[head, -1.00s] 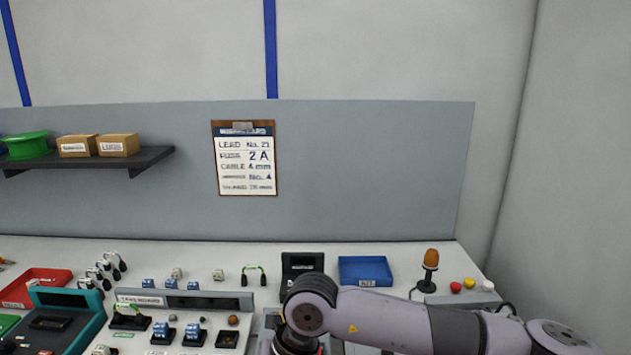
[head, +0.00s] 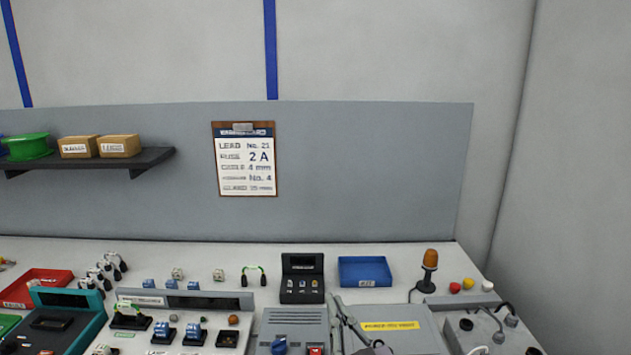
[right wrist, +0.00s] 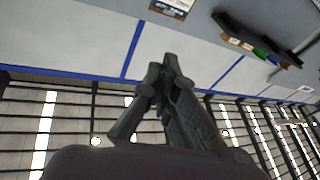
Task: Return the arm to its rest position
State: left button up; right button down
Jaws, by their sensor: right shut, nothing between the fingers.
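My right gripper (head: 340,302) shows at the bottom of the head view, its grey fingers pointing up in front of the bench equipment. In the right wrist view the right gripper (right wrist: 165,62) is shut, with nothing between its fingers. That view looks past the fingers at the wall and the ceiling lights. Most of the right arm is below the head view's lower edge. My left gripper is not in view.
The bench holds a grey box with a yellow label (head: 390,325), a blue tray (head: 365,271), a black device (head: 302,278), an orange beacon (head: 430,262) and a red tray (head: 35,286). A clipboard (head: 246,165) hangs on the wall. Space above the bench is clear.

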jog(key=s+d+f+m+g+h, duration=0.1)
jog(key=s+d+f+g+h, duration=0.2)
jog(key=f, duration=0.4)
jog(key=s+d+f+m+g+h, duration=0.1)
jog(key=s+d+f+m+g, duration=0.15)
jog(key=d+f, duration=0.35)
jog(key=s+d+f+m+g+h, duration=0.1)
jog(key=s+d+f+g+h, duration=0.2)
jog(key=f, duration=0.5)
jog(key=s+d+f+g, duration=0.2)
jog(key=s+f+g, duration=0.25)
jog(key=s, duration=0.45)
jog(key=s+d+f+g, duration=0.3)
jog(key=s+f, duration=0.2)
jog(key=s, duration=0.4)
notch_tip(320, 180, down, 26)
jog(key=s+r+g, duration=0.1)
jog(key=s+d+f+g, duration=0.1)
jog(key=s+d+f, duration=0.1)
jog(key=s+f, duration=1.4)
jog(key=shift+s+d+f+n, duration=0.4)
jog(key=shift+f+n, duration=0.05)
